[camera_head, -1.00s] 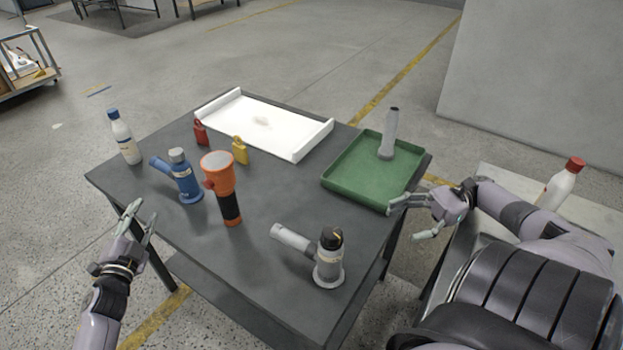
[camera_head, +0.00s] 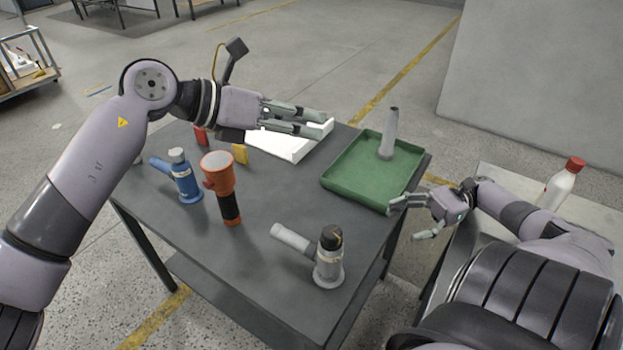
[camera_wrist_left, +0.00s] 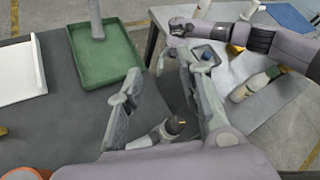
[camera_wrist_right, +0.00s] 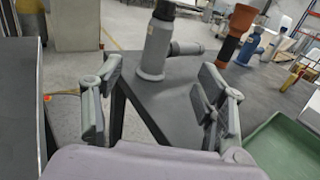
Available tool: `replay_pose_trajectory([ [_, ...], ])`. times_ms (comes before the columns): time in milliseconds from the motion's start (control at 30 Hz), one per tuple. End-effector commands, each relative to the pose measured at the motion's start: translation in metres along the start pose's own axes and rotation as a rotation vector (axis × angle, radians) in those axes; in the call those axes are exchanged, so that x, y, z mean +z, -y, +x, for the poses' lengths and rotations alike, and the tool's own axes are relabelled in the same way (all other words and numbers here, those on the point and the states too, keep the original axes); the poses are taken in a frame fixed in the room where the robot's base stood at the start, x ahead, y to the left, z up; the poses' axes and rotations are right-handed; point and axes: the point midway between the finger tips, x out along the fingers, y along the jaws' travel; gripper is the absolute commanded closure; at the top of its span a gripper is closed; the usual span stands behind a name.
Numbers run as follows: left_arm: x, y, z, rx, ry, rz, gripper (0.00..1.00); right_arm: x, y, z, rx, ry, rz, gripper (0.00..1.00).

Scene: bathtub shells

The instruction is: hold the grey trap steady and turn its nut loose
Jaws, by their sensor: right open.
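The grey trap (camera_head: 328,268) stands upright on the dark table near its front edge, its side pipe (camera_head: 292,238) pointing left and back. A dark nut (camera_head: 331,238) caps it. The trap also shows in the right wrist view (camera_wrist_right: 155,50) and, partly hidden behind a finger, in the left wrist view (camera_wrist_left: 157,137). My left gripper (camera_head: 322,123) is open and empty, high over the back of the table. My right gripper (camera_head: 404,220) is open and empty off the table's right edge, below the green tray and apart from the trap.
An orange flashlight (camera_head: 218,175) and a blue trap (camera_head: 185,180) stand left of the grey trap. A green tray (camera_head: 345,187) holds an upright grey tube (camera_head: 389,135). A white tray (camera_head: 290,150) and yellow padlock (camera_head: 240,154) are partly behind my left arm. A red-capped bottle (camera_head: 560,188) stands right.

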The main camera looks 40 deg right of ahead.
Motion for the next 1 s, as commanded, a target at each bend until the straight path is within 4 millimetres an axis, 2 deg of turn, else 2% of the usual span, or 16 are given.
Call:
replay_pose_trajectory([
  [33, -0.018, 0.014, 0.015, 0.021, -0.130, 0.100, 0.67, 0.000, 0.000, 0.000, 0.000, 0.000, 0.000, 0.34],
  [100, -0.047, 0.025, 0.028, 0.053, -0.306, 0.224, 0.67, 0.000, 0.000, 0.000, 0.000, 0.000, 0.000, 0.34],
  [200, -0.081, 0.031, 0.035, 0.097, -0.518, 0.363, 0.67, 0.000, 0.000, 0.000, 0.000, 0.000, 0.000, 0.34],
  [333, -0.107, 0.030, 0.033, 0.135, -0.689, 0.465, 0.67, 0.000, 0.000, 0.000, 0.000, 0.000, 0.000, 0.34],
  [467, -0.116, 0.029, 0.030, 0.151, -0.754, 0.502, 0.67, 0.000, 0.000, 0.003, 0.001, 0.000, 0.000, 0.34],
  [667, -0.116, 0.029, 0.030, 0.151, -0.758, 0.503, 0.67, -0.001, -0.001, 0.023, 0.004, 0.000, 0.001, 0.34],
  [1000, -0.116, 0.029, 0.030, 0.149, -0.755, 0.500, 0.67, 0.000, -0.002, 0.088, 0.005, 0.001, 0.001, 0.34],
])
